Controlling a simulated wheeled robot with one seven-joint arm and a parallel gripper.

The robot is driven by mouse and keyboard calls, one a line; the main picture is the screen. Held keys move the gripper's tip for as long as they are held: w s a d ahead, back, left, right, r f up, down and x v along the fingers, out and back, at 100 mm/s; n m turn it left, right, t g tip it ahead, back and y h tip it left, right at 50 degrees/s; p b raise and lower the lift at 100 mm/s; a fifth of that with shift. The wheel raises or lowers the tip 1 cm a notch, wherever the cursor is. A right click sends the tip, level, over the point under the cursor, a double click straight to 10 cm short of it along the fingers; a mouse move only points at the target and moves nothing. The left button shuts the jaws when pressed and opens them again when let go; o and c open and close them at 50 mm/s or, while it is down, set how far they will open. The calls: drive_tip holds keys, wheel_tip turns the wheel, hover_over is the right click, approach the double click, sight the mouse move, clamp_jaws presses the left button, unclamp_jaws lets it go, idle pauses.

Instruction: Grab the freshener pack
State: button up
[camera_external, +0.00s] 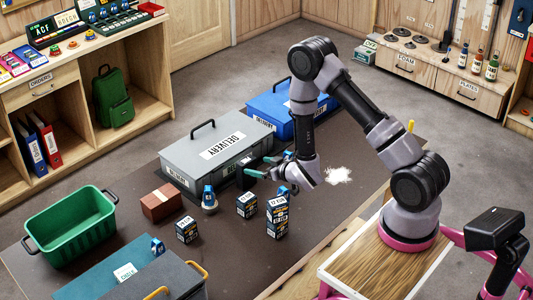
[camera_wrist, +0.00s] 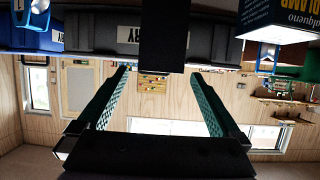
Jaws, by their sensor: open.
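My gripper (camera_external: 258,168) is open, its green fingers level and pointing left toward the grey delivery box. In the wrist view, which looks upside down, the open fingers (camera_wrist: 165,80) have a gap between them. A plain black upright block (camera_wrist: 165,35) shows ahead in that gap, in front of the delivery label; it appears as a dark shape (camera_external: 246,180) beside the fingertips in the external view. No freshener label is legible, so I cannot be sure this block is the freshener pack. Nothing is seen held.
Dark labelled cartons (camera_external: 277,217) stand near my gripper; one, a headlamp box (camera_wrist: 283,18), is at the wrist view's upper right. The grey delivery box (camera_external: 205,158) and blue box (camera_external: 270,108) stand behind. A brown box (camera_external: 160,203) and green crate (camera_external: 72,232) are left.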

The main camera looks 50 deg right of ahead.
sight(248, 161)
drive_tip(key=x, duration=0.7)
drive_tip(key=shift+w+a+r, duration=0.1)
drive_tip(key=shift+w+r, duration=0.15)
drive_tip(key=shift+r, duration=0.1)
clamp_jaws()
drive_tip(key=shift+r, duration=0.1)
